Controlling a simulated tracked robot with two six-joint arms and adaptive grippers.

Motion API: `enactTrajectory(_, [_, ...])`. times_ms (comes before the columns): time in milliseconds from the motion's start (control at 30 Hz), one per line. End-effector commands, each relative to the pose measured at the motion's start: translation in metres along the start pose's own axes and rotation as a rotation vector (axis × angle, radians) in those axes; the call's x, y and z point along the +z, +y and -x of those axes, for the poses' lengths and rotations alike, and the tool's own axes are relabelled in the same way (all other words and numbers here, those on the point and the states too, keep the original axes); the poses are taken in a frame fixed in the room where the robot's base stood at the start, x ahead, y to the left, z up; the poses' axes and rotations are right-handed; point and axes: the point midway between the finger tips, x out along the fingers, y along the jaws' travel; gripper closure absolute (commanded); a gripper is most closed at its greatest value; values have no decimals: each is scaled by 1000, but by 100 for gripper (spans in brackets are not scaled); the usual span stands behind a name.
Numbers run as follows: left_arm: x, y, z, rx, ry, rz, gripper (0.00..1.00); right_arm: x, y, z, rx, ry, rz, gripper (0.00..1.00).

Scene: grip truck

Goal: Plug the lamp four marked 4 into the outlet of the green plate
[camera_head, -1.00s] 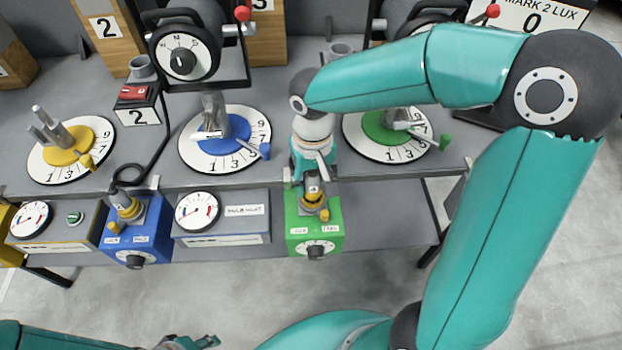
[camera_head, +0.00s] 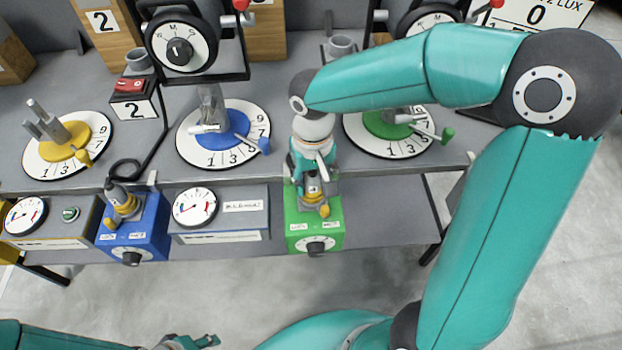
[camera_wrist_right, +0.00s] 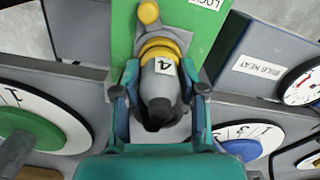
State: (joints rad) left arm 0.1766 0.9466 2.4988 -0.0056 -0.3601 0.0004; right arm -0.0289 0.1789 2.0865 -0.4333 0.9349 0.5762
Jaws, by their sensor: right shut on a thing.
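The grey plug marked 4 (camera_wrist_right: 160,82) is upright between the fingers of my right gripper (camera_wrist_right: 160,95), which is shut on it. In the wrist view its front end meets the yellow ring of the outlet (camera_wrist_right: 160,48) on the green plate (camera_wrist_right: 120,30). I cannot tell how deep it sits. In the head view my right gripper (camera_head: 314,178) is over the green plate (camera_head: 297,233), and the plug (camera_head: 313,187) is partly hidden by the gripper. My left gripper (camera_head: 192,342) is at the bottom edge, far from the plates; its fingers are not clear.
Numbered dials with blue (camera_head: 222,142) and green (camera_head: 378,125) centres lie on the bench above. The lower shelf right of the green plate is clear.

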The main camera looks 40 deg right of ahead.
Motion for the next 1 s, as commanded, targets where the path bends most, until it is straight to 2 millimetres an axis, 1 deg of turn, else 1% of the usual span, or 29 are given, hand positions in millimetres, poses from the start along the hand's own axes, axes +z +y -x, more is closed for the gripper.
enactTrajectory(133, [0, -1, -3, 0, 0, 0, 60, 0, 0, -4, 0, 0, 0, 97])
enactTrajectory(167, [0, -1, -2, 0, 0, 0, 60, 0, 0, -2, 0, 0, 0, 53])
enactTrajectory(300, [0, -1, -2, 0, 0, 0, 60, 0, 0, -2, 0, 0, 0, 30])
enactTrajectory(533, [0, -1, -2, 0, 0, 0, 60, 0, 0, -2, 0, 0, 0, 29])
enactTrajectory(633, [0, -1, -2, 0, 0, 0, 60, 0, 0, -2, 0, 0, 0, 12])
enactTrajectory(1000, [0, 0, -1, 0, 0, 0, 60, 0, 0, -1, 0, 0, 0, 12])
